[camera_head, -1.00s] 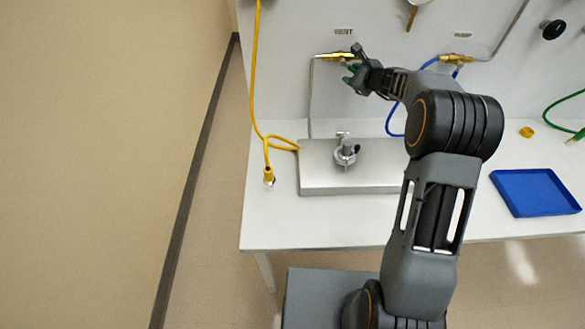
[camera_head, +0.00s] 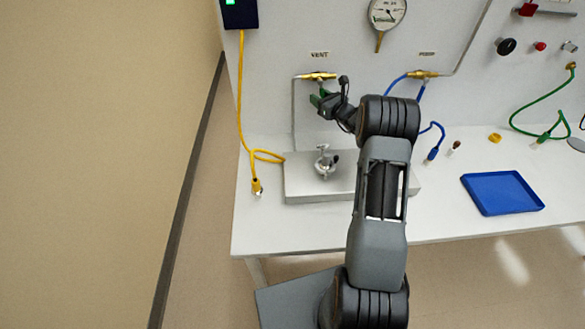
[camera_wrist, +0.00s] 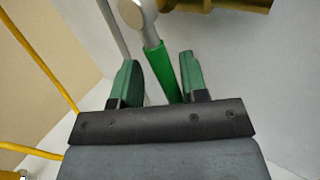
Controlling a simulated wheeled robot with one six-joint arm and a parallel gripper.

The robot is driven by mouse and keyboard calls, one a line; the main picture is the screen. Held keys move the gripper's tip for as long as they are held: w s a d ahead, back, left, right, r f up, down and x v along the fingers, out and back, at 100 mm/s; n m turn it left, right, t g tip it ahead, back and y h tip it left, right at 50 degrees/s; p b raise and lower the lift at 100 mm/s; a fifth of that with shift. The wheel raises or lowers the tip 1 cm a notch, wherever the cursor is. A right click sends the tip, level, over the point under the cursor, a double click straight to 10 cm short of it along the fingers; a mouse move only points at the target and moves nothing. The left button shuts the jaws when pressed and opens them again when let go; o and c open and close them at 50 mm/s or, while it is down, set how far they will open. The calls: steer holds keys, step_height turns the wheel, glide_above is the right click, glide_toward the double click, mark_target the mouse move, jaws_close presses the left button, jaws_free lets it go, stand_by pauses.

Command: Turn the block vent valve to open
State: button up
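The brass vent valve (camera_head: 317,76) sits on the back wall under the VENT label (camera_head: 319,55). Its brass body also shows at the top of the wrist view (camera_wrist: 225,5). A lever with a grey shank and green sleeve (camera_wrist: 162,68) runs down from it between my fingers. My gripper (camera_wrist: 158,62) is open, with one green finger on each side of the sleeve. The sleeve is nearer the right finger, with a gap to the left one; contact cannot be told. In the head view my gripper (camera_head: 326,102) is just below the valve and partly hides the lever.
A metal block (camera_head: 310,190) with a small fitting (camera_head: 325,160) stands on the bench below. A second brass valve (camera_head: 423,74) with a blue hose is to the right, under PUMP. A yellow cable (camera_head: 240,110) hangs at left. A blue tray (camera_head: 490,208) lies at right.

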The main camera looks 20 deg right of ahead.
steer(key=shift+s+d, duration=0.1)
steer(key=shift+s, duration=0.1)
steer(key=b+v, duration=0.4)
steer(key=v, duration=0.9)
steer(key=s+a+f+n+g+y+b, duration=0.1)
steer(key=s+a+f+n+g+b, duration=0.1)
steer(key=s+a+n+g, duration=0.4)
steer(key=s+a+f+n+g+b, duration=0.2)
steer(key=s+a+n+g, duration=0.4)
steer(key=a+n, duration=0.6)
steer(key=shift+s+a+f+y+b, duration=0.35)
steer(key=shift+s+a+b, duration=0.3)
steer(key=shift+s+a, duration=0.9)
steer(key=shift+w+a+r, duration=0.1)
steer(key=shift+w+a, duration=0.1)
steer(key=shift+w, duration=0.05)
